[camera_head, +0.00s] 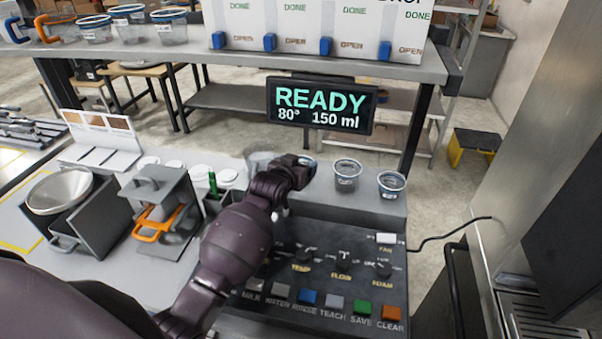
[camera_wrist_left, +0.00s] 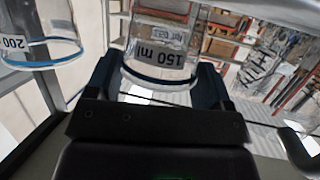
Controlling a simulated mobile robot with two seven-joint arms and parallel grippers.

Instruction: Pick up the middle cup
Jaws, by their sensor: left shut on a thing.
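My left gripper (camera_head: 301,168) reaches the back of the dispenser counter in the head view. In the left wrist view its fingers (camera_wrist_left: 157,82) are shut around a clear cup marked 150 ml (camera_wrist_left: 162,52) with a blue rim. In the head view the gripper mostly hides this cup; I cannot tell whether it is raised. Another clear cup marked 200 (camera_wrist_left: 38,35) is apart from it, at the left of the wrist view. In the head view, one clear cup (camera_head: 347,177) and a blue-rimmed cup (camera_head: 391,185) stand right of the gripper. My right gripper is not in view.
A clear glass vessel (camera_head: 259,163) stands close left of the gripper. The black control panel (camera_head: 330,262) with knobs and buttons lies below my arm. A READY display (camera_head: 320,105) hangs behind. A grey press with an orange handle (camera_head: 158,210) stands left.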

